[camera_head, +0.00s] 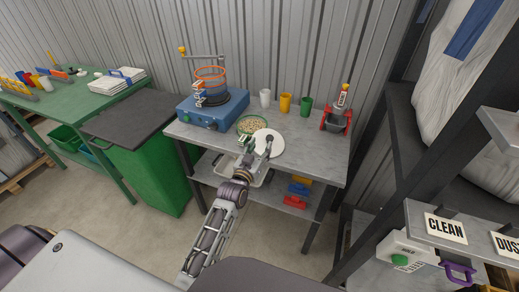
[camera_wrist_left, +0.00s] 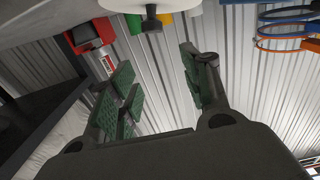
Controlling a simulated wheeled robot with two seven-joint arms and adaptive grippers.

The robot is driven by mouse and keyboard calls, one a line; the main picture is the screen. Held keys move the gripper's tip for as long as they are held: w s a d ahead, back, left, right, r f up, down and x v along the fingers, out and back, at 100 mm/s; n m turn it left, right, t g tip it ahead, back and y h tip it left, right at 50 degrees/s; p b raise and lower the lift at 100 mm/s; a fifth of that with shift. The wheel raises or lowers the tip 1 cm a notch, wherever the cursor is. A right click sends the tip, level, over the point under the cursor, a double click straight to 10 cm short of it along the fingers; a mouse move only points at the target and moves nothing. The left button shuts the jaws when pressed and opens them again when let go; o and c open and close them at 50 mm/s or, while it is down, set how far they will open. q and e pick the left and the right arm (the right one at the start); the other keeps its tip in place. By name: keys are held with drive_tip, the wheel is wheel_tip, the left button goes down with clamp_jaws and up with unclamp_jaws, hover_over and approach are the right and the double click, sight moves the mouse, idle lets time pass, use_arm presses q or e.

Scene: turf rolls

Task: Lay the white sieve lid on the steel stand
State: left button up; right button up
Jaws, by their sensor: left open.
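The white lid (camera_head: 271,150) is a flat round disc near the front of the grey table. It also shows at the top edge of the left wrist view (camera_wrist_left: 180,6), which is upside down, with a dark knob (camera_wrist_left: 152,22) on it. My left gripper (camera_head: 257,143) is at the lid's left side and hides part of it. Its green-padded fingers (camera_wrist_left: 155,75) are spread and empty, with the knob ahead of them and apart from them. I cannot make out a separate steel stand, nor what the lid rests on. My right gripper is not in view.
A blue machine (camera_head: 212,108) with an orange ring (camera_head: 210,72) stands at the table's left. A green-rimmed dish (camera_head: 250,124) lies behind my gripper. White, yellow and green cups (camera_head: 285,103) and a red device (camera_head: 337,118) stand behind. The table's right front (camera_head: 310,155) is clear.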

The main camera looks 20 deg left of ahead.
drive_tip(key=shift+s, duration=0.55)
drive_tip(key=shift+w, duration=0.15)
